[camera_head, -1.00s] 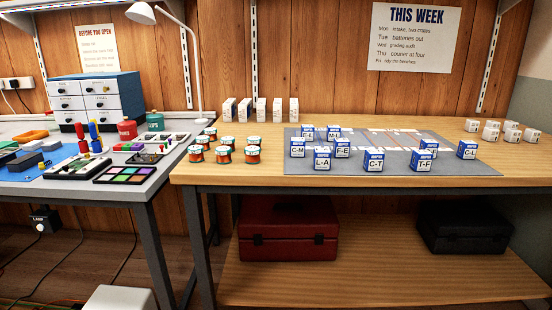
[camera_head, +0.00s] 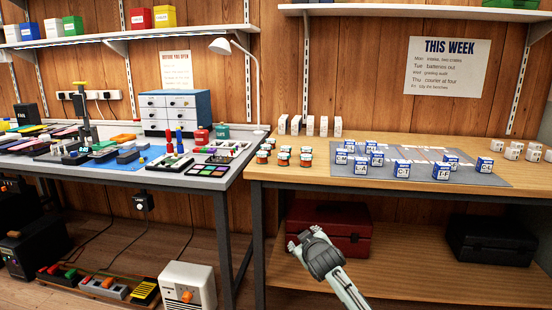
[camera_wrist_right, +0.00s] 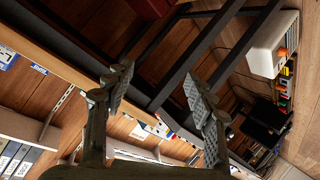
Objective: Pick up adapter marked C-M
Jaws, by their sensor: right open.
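The adapter marked C-M (camera_head: 341,156) is a small blue and white box at the left end of the grey mat (camera_head: 490,180) on the wooden bench. Its label is too small to read clearly now. Other such boxes stand close by, with the L-A box (camera_head: 361,168) in front and to its right. My right gripper (camera_head: 303,240) is in front of the bench, below the tabletop and well apart from the boxes. In the right wrist view its two fingers (camera_wrist_right: 157,76) are spread with nothing between them. My left gripper is not in view.
Several red-and-green cans (camera_head: 284,160) stand left of the mat, with white boxes (camera_head: 310,125) behind. The wooden bench's front edge (camera_head: 300,182) lies above my right gripper. A red case (camera_head: 345,215) sits on the lower shelf. A cluttered grey bench (camera_head: 190,183) stands at left.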

